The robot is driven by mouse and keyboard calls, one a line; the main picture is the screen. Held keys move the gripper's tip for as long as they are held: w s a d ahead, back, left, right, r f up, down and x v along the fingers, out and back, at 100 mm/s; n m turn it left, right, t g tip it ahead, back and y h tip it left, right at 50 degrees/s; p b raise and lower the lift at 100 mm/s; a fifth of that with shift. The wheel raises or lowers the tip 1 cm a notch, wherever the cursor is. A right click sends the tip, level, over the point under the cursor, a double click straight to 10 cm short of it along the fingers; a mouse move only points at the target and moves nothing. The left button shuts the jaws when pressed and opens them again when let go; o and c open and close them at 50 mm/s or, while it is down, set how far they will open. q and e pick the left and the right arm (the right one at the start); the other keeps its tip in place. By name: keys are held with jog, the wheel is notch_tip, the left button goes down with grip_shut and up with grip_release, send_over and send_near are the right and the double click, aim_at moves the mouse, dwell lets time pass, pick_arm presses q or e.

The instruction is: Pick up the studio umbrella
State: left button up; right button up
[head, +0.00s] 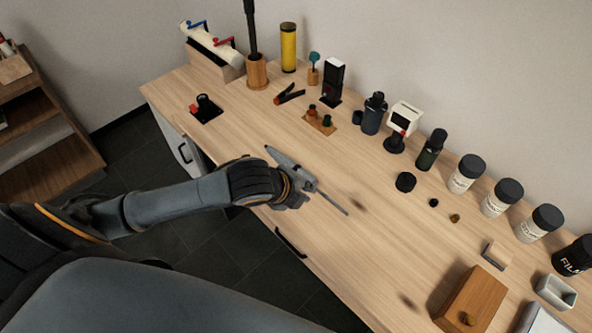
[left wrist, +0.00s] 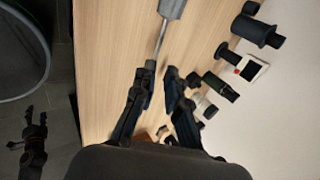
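The studio umbrella appears to be the folded grey thing with a thin metal shaft (head: 333,205), near the table's front edge. Its grey body shows at the top of the left wrist view (left wrist: 172,8), with the shaft running down to my left fingers. My left gripper (head: 287,191) is at the umbrella and covers part of it in the head view. In the left wrist view its two fingers (left wrist: 160,68) are apart, with the shaft meeting the left fingertip; contact is unclear. My right gripper (left wrist: 36,114) shows small over the floor, its prongs apart.
The wooden table (head: 225,140) is clear around the gripper. A black rod stands in a wooden holder (head: 257,72) at the back left, beside a yellow cylinder (head: 288,48). Bottles and labelled jars (head: 466,174) line the wall side. A wooden box (head: 473,300) is at front right.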

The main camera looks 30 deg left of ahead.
pick_arm(q)
send_near(325, 196)
jog(key=x, duration=0.3)
jog(key=shift+w+d+f, duration=0.2)
jog(key=shift+f, duration=0.15)
jog(key=shift+w+d+f, duration=0.1)
jog(key=shift+w+f, duration=0.2)
jog(key=shift+f, duration=0.1)
jog(key=p+x, duration=0.1)
jog(key=x, duration=0.3)
jog(key=shift+w+f, duration=0.1)
grip_shut()
